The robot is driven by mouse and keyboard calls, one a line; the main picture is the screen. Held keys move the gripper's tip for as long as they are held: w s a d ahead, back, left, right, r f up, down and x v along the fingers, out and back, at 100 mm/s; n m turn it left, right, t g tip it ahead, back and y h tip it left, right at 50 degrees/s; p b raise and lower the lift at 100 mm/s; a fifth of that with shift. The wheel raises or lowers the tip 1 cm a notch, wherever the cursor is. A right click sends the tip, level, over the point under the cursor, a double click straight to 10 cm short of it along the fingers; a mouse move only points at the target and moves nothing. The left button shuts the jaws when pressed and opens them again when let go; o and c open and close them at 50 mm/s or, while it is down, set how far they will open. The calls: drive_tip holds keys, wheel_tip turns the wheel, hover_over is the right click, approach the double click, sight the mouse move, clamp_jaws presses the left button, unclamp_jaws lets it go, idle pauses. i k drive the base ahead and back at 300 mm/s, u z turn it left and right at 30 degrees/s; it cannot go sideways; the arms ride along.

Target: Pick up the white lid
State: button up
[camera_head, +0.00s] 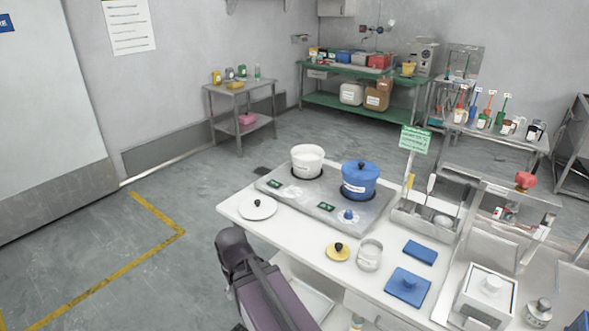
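A square white container (486,298) with a white knobbed top stands at the lower right. Part of my arm shows at the bottom centre, in front of the table's left edge and below the lid. My gripper's fingers cannot be made out.
A blue lidded pot (360,186) stands on the right plate of the grey cooktop (318,208). Floor left of the table is clear.

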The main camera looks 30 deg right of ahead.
sight(256, 207)
drive_tip(key=u, duration=0.05)
drive_tip(key=k, duration=1.3)
drive_tip(key=z, duration=0.85)
drive_tip(key=i, duration=1.5)
drive_tip(key=u, duration=0.1)
